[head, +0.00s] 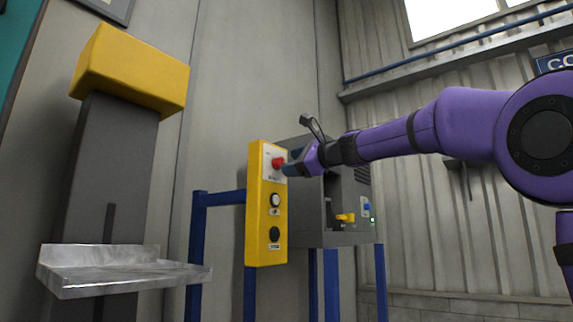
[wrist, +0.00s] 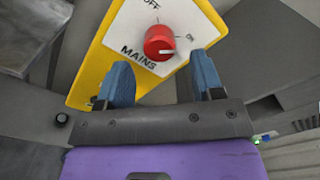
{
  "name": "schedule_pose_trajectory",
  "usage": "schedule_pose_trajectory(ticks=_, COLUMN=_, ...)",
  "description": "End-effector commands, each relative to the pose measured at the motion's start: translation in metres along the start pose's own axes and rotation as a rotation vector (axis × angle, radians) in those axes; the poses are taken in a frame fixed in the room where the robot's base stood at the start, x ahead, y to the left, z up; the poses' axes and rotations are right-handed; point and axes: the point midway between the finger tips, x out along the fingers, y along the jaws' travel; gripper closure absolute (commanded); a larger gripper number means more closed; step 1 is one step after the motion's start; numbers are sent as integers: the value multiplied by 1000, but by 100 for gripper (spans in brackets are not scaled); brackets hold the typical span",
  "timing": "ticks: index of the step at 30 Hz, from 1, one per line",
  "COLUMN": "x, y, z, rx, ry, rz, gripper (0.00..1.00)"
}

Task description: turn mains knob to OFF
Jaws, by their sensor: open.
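The red mains knob (wrist: 159,42) sits on a white plate (wrist: 188,20) marked OFF, ON and MAINS in the wrist view. Its white pointer mark faces the ON label. In the head view the knob (head: 278,163) is at the top of a yellow control panel (head: 254,205). My gripper (wrist: 164,76) is open, with its two blue fingers apart just below the knob in the wrist view. The knob lies beyond the gap between the fingertips, and I see no contact. In the head view my gripper (head: 288,168) is close beside the knob's right side.
Below the knob the panel has a white button (head: 275,200) and a dark one (head: 274,234). A grey machine box (head: 305,225) on blue legs stands behind, with a yellow lever (head: 345,217). A grey column with a yellow top (head: 130,70) and metal shelf (head: 120,275) stands left.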

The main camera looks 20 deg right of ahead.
Motion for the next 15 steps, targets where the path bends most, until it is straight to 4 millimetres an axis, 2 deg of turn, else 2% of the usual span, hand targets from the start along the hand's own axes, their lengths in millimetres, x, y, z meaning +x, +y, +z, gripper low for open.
schedule_pose_trajectory(ticks=3, x=15, y=0, z=0, rx=-2, ry=0, rz=2, gripper=39)
schedule_pose_trajectory(ticks=6, x=21, y=0, z=0, rx=-2, ry=0, rz=0, gripper=39)
schedule_pose_trajectory(ticks=15, x=26, y=0, z=0, rx=-1, ry=1, rz=0, gripper=39)
